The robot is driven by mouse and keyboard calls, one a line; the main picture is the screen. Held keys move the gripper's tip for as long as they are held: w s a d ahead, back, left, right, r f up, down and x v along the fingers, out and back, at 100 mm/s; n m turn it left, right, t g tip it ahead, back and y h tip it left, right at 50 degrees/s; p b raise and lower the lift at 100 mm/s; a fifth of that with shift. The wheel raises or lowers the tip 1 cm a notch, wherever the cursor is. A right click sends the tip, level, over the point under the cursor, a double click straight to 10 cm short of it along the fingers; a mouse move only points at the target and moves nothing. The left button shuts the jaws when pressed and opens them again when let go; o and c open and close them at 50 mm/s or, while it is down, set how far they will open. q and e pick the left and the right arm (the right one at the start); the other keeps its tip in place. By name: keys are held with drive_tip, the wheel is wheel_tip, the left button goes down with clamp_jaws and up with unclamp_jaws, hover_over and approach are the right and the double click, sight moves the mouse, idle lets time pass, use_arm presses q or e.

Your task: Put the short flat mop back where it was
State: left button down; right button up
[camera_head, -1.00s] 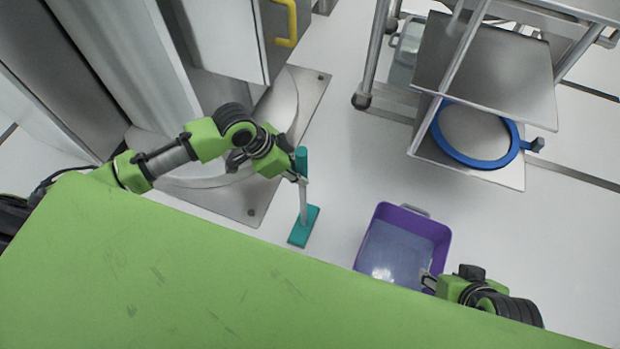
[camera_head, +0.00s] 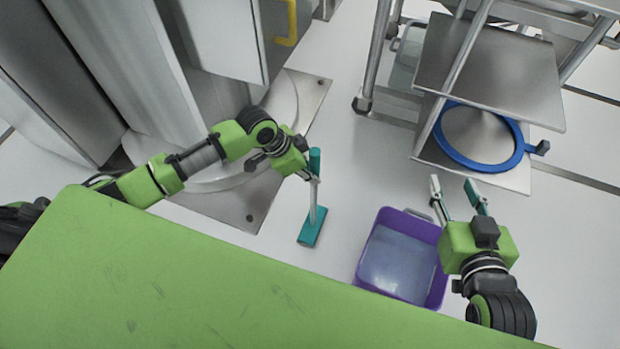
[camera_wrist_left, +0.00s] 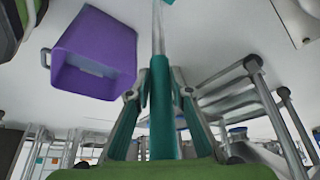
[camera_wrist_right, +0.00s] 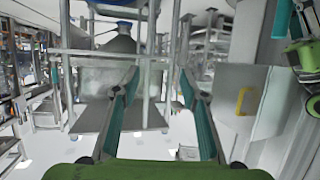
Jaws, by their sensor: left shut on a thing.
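The short flat mop has a teal grip, a pale shaft (camera_head: 313,208) and a flat teal head (camera_head: 312,227). It stands roughly upright at the middle of the head view, its head at or near the floor. The left wrist view shows the mop's teal grip (camera_wrist_left: 161,110) between the fingers. My right gripper (camera_head: 456,188) is open and empty, to the right of the purple bin. Its spread fingers also show in the right wrist view (camera_wrist_right: 160,90) with nothing between them.
A purple bin (camera_head: 436,292) stands on the floor right of the mop. A metal rack (camera_head: 487,70) with a blue-rimmed round lid (camera_head: 521,150) is at the upper right. A steel cabinet with a yellow handle (camera_head: 291,25) is at upper left. Floor between mop and rack is clear.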

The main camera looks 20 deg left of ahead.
use_arm(q)
wheel_tip(320, 180, down, 3)
drive_tip(key=shift+b, duration=0.7)
use_arm(e)
wheel_tip(320, 180, up, 8)
drive_tip(key=w+a+t+y, duration=0.1)
drive_tip(key=w+t, duration=0.1)
drive_tip(key=t, duration=0.2)
drive_tip(key=shift+a+y, duration=0.3)
drive_tip(key=shift+a, duration=0.05)
drive_tip(key=shift+r, duration=0.1)
use_arm(q)
drive_tip(key=c, duration=1.8)
unclamp_jaws()
drive_tip(key=shift+f, duration=0.15)
